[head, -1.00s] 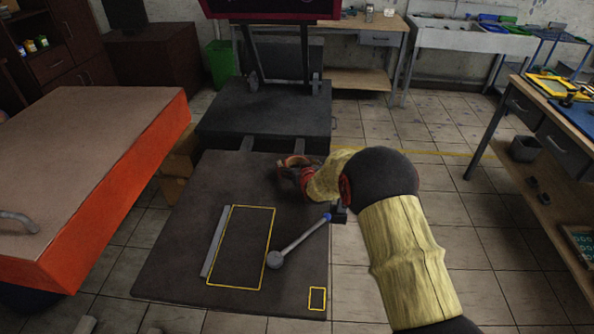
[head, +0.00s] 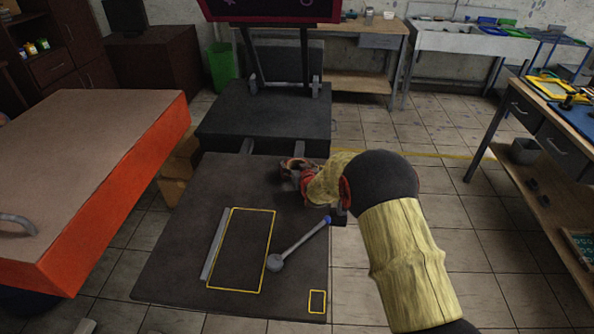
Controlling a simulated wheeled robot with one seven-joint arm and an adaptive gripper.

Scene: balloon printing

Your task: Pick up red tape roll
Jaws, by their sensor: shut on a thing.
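The red tape roll (head: 295,163) shows as a small reddish-brown ring at the end of my gripper, over the far right part of the dark platen board. My gripper (head: 291,171) is shut on it, and the fingers hide much of the roll. My yellow-sleeved arm reaches in from the lower right. I cannot tell whether the roll touches the board or is just above it.
The dark board (head: 180,250) carries yellow outlines, a grey bar (head: 212,245) and a blue-tipped lever (head: 297,245). An orange-sided table (head: 110,200) stands left. A workbench (head: 545,130) stands right. Tiled floor between board and workbench is clear.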

